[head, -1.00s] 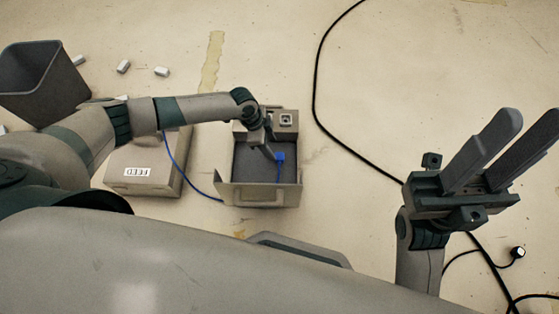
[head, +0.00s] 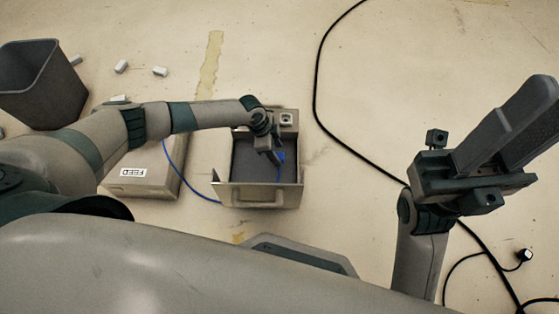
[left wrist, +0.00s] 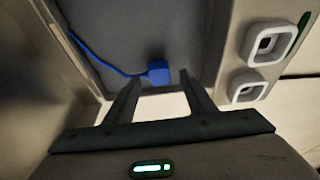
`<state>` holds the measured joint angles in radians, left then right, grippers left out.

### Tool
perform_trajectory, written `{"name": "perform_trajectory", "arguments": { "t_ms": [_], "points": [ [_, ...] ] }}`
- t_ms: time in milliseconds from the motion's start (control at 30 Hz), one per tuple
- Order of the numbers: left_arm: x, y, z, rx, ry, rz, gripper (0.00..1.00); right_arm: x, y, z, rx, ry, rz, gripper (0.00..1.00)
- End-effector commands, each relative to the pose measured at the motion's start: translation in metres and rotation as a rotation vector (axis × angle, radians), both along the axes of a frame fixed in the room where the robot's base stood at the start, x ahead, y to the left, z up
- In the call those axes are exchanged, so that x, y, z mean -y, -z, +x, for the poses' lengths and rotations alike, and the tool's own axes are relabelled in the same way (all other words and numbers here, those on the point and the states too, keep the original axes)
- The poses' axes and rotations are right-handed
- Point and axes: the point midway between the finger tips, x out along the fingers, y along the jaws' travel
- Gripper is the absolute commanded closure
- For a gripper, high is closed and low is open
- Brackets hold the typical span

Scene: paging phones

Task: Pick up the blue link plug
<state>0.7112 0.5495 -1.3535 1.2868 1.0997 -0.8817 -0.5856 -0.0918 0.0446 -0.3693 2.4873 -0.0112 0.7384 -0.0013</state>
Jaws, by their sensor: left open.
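The blue link plug (head: 281,157) lies on the dark floor of an open box (head: 262,195), with a blue cord running left from it. In the left wrist view the plug (left wrist: 158,71) shows just beyond the fingertips, roughly between them. My left gripper (head: 274,155) reaches down into the box beside the plug, and partly hides it in the head view. In the left wrist view its two fingers (left wrist: 158,84) are apart with nothing between them. My right gripper (head: 530,110) is raised at the right, its two fingers apart and empty.
A box with a label (head: 133,173) stands left of the open box. White sockets (left wrist: 270,42) sit on the open box's panel. A dark bin (head: 42,85) and small pale blocks (head: 121,67) are at upper left. A black cable (head: 316,90) crosses the floor on the right.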

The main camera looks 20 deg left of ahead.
Motion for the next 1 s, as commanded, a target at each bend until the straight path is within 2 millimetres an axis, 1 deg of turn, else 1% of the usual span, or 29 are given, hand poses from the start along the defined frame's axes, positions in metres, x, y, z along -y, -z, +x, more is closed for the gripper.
{"name": "perform_trajectory", "arguments": {
  "t_ms": [33,133,300,667,700,767,800,833,867,1000],
  "points": [
    [0.0017,0.0095,-0.0003,-0.001,0.000,0.001,0.50,-0.0007,0.0026,0.0002,0.006,-0.004,0.003,0.69],
    [0.0033,0.0158,0.0004,0.000,0.000,0.001,0.50,-0.0018,0.0015,0.0010,0.009,-0.008,0.002,0.69],
    [0.0044,0.0164,0.0006,-0.001,0.000,0.001,0.50,-0.0021,-0.0013,0.0009,0.013,-0.010,0.002,0.69],
    [0.0042,0.0162,0.0005,-0.001,0.000,0.001,0.50,-0.0020,-0.0007,0.0014,0.013,-0.009,0.003,0.69],
    [0.0041,0.0162,0.0005,-0.001,0.000,0.001,0.60,-0.0021,-0.0004,0.0017,0.012,-0.009,0.002,0.69],
    [0.0041,0.0162,0.0005,-0.001,0.000,0.001,0.74,-0.0023,0.0002,0.0020,0.010,-0.009,0.002,0.69],
    [0.0041,0.0163,0.0005,-0.001,0.000,0.001,0.83,-0.0024,0.0006,0.0023,0.008,-0.009,0.001,0.69],
    [0.0041,0.0163,0.0005,-0.001,0.000,0.001,0.91,-0.0024,0.0009,0.0024,0.007,-0.009,0.001,0.69],
    [0.0041,0.0163,0.0005,-0.001,0.000,0.001,0.95,-0.0024,0.0011,0.0025,0.006,-0.009,0.000,0.69],
    [0.0042,0.0162,0.0006,-0.001,0.000,0.001,0.95,-0.0024,0.0023,0.0028,0.002,-0.008,0.001,0.69]
  ]
}}
